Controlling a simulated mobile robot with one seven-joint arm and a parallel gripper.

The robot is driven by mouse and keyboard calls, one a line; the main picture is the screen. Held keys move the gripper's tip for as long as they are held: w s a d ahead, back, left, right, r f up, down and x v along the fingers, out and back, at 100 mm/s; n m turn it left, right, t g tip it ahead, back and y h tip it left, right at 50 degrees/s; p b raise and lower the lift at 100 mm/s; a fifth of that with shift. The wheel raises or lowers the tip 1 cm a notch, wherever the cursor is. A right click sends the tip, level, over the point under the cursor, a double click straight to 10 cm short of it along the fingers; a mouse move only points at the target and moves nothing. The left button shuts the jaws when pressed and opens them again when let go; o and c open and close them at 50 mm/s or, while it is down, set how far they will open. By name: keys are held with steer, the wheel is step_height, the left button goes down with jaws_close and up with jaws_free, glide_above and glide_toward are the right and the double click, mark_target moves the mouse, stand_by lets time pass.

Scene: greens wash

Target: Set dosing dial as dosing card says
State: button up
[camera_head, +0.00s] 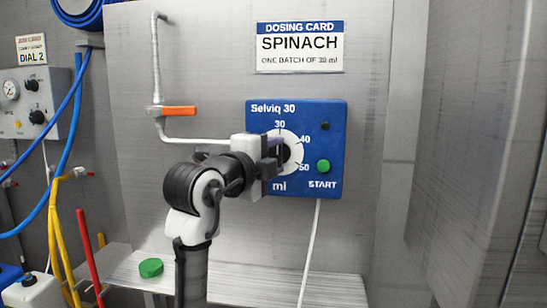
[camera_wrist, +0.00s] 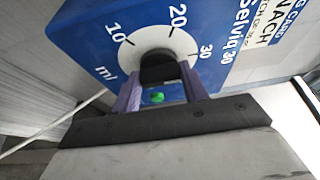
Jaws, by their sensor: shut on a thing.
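The dosing dial is a black knob (camera_wrist: 158,66) on a white scale disc (camera_head: 294,142) of the blue Selviq 30 box (camera_head: 332,120). The head view shows marks 30, 40 and 50; the wrist view shows 10, 20 and 30. My gripper (camera_head: 275,158) comes from the left, its purple fingers (camera_wrist: 160,92) shut on the knob. I cannot tell where the knob's pointer stands. The dosing card (camera_head: 300,47) above the box reads SPINACH; its small line seems to read one batch of 30 ml, but the number is blurred.
A green START button (camera_head: 323,166) and a small dark button (camera_head: 324,126) sit right of the dial. An orange-handled pipe valve (camera_head: 179,111) is at the left. A green round piece (camera_head: 151,267) lies on the shelf (camera_head: 240,287) below. A grey DIAL 2 panel (camera_head: 60,95) hangs far left.

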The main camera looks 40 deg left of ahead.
steer(key=o, duration=1)
steer(key=s, duration=0.4)
steer(key=s+d+b, duration=0.1)
steer(key=s, duration=0.4)
steer(key=s+d, duration=0.1)
steer(key=s, duration=0.3)
steer(key=shift+s+d+b, duration=0.1)
steer(key=shift+s+b, duration=0.25)
steer(key=shift+b, duration=0.05)
